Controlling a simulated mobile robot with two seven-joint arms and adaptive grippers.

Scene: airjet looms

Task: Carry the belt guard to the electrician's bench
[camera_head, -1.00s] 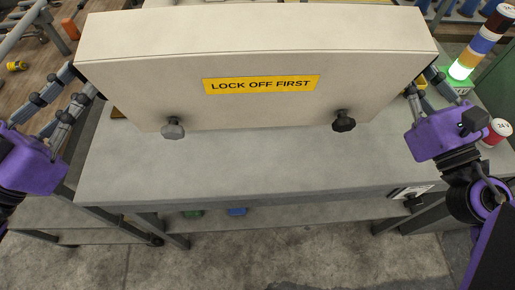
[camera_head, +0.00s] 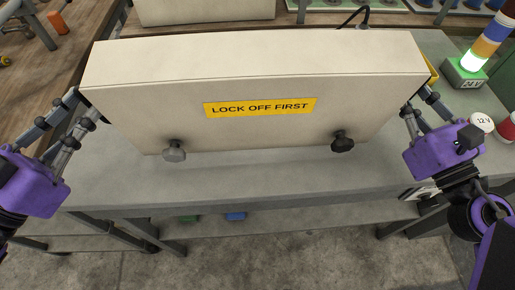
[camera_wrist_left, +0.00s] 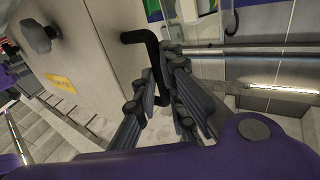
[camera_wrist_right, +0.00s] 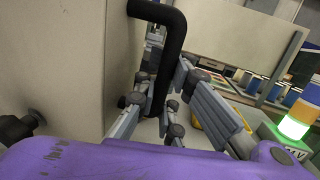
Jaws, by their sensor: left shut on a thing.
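The belt guard (camera_head: 255,127), a long cream box with a yellow "LOCK OFF FIRST" label and two dark knobs, is level between my arms, over the grey bench (camera_head: 270,185). My left gripper (camera_head: 84,104) is at its left end, shut on a black bar handle, which shows in the left wrist view (camera_wrist_left: 153,60). My right gripper (camera_head: 417,97) is at its right end, with its fingers closed around the other black handle (camera_wrist_right: 170,55) in the right wrist view. Whether the guard's underside touches the bench cannot be told.
A signal tower with a lit green lamp (camera_head: 471,64) stands at the bench's right, with round cans (camera_head: 481,122) near it. Another cream box (camera_head: 205,10) stands behind the guard. A wooden-topped surface (camera_head: 60,70) is at left. The bench's front strip is clear.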

